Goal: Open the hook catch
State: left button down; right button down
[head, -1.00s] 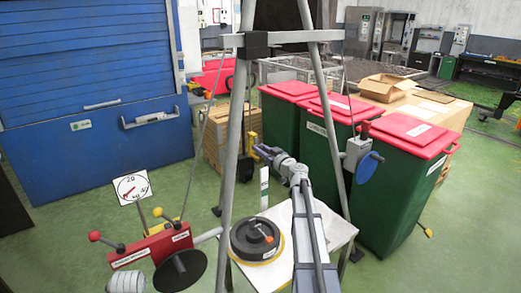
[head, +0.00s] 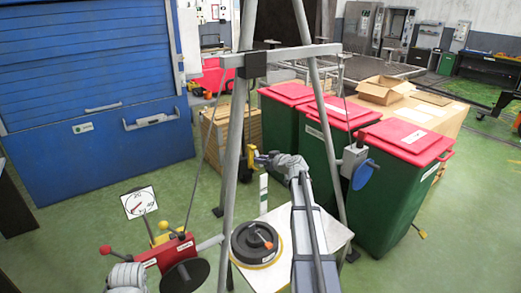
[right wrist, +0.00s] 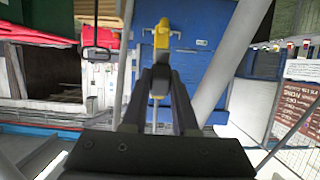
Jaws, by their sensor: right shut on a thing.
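A yellow piece with a hooked top (right wrist: 162,38), which I take to be the hook catch, shows in the right wrist view. My right gripper (right wrist: 160,82) is shut on its lower end. A thin rod shows below the yellow piece between my fingers. Whether the hook is engaged with anything cannot be told.
A grey A-frame (head: 235,130) stands close around my right arm. A white table (head: 275,272) with a black round part (head: 256,243) is below. A red panel with levers (head: 168,249) and a dial (head: 138,203) are at left. Green bins (head: 395,185) stand at right.

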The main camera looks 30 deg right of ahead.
aim_at(262, 157)
notch_tip(262, 157, up, 4)
jog(key=g+p, duration=0.8)
jog(key=p, duration=0.5)
jog(key=shift+r+g+h+p, duration=0.25)
jog(key=shift+g+h+p, duration=0.15)
jog(key=shift+g+p, duration=1.05)
jog(key=c, duration=0.7)
grip_release()
jog(key=p+v, duration=0.7)
jog(key=p, duration=0.1)
jog(key=shift+r, duration=0.4)
